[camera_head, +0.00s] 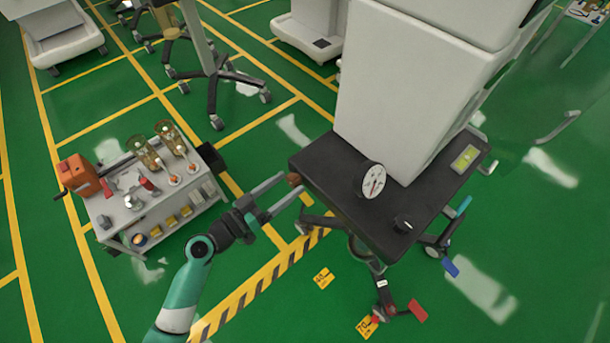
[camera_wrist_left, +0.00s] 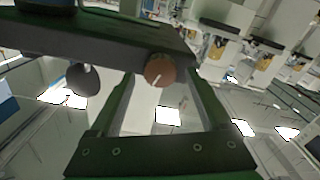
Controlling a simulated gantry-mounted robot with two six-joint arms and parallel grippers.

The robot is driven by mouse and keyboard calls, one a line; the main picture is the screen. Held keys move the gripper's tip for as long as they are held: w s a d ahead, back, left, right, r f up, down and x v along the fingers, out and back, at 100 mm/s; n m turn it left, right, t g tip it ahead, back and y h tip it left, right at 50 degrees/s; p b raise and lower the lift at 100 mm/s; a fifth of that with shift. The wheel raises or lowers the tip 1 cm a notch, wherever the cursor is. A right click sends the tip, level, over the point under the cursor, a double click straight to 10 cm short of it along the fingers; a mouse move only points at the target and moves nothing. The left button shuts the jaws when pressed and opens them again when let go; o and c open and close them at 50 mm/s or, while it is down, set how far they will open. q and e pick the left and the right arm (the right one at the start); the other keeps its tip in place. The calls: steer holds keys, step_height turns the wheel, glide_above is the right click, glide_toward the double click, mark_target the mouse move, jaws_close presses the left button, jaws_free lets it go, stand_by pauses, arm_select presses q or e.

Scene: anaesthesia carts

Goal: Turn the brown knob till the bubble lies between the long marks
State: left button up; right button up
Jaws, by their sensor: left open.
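The brown knob (camera_head: 294,179) sits on the left edge of the cart's black top (camera_head: 345,203). In the left wrist view the round knob (camera_wrist_left: 160,70) carries a pale line on its face. My left gripper (camera_head: 293,184) is open, with its fingertips at the knob. In the wrist view the fingers (camera_wrist_left: 160,84) lie to either side of the knob, with gaps showing; I cannot tell any contact. A yellow-green level (camera_head: 466,158) lies at the right of the black top. Its bubble and marks are too small to read. My right gripper is not in view.
A small black knob (camera_head: 403,225) is near the front corner. A grey trolley (camera_head: 150,205) with bottles stands left of my left arm.

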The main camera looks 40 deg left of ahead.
arm_select(q)
steer(key=shift+w, duration=0.45)
steer(key=shift+s, duration=0.15)
steer(key=shift+c, duration=0.9)
jaws_close()
steer(key=shift+f+n, duration=0.1)
steer(key=shift+n, duration=1.4)
steer(key=shift+o, duration=0.9)
jaws_free()
